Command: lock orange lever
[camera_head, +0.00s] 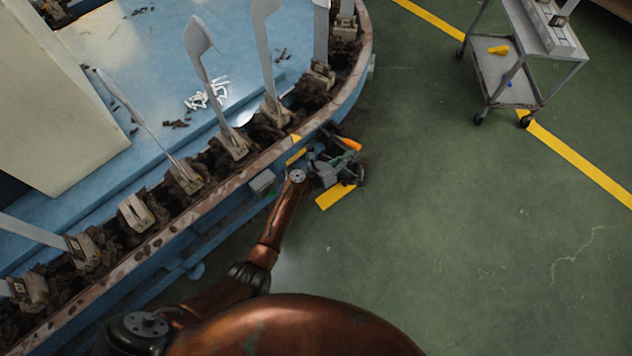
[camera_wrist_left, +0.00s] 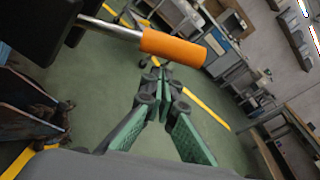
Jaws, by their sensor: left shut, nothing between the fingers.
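The orange lever (camera_head: 350,144) sticks out from the outer edge of the blue machine in the head view. In the left wrist view its orange grip (camera_wrist_left: 173,46) sits on a bare metal rod that comes from a dark block at the upper left. My left gripper (camera_head: 358,173) is right beside the lever, on its near side in the head view. In the left wrist view the gripper's green-padded fingers (camera_wrist_left: 161,78) are together with nothing between them. The orange grip lies above the fingers in that picture, and I see no clear contact. My right gripper is not in view.
The blue machine (camera_head: 160,97) carries several upright grey sock boards (camera_head: 203,70) along its dirty rim. A grey wheeled cart (camera_head: 515,80) stands at the upper right. Green floor with yellow lines is clear to the right of my left arm.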

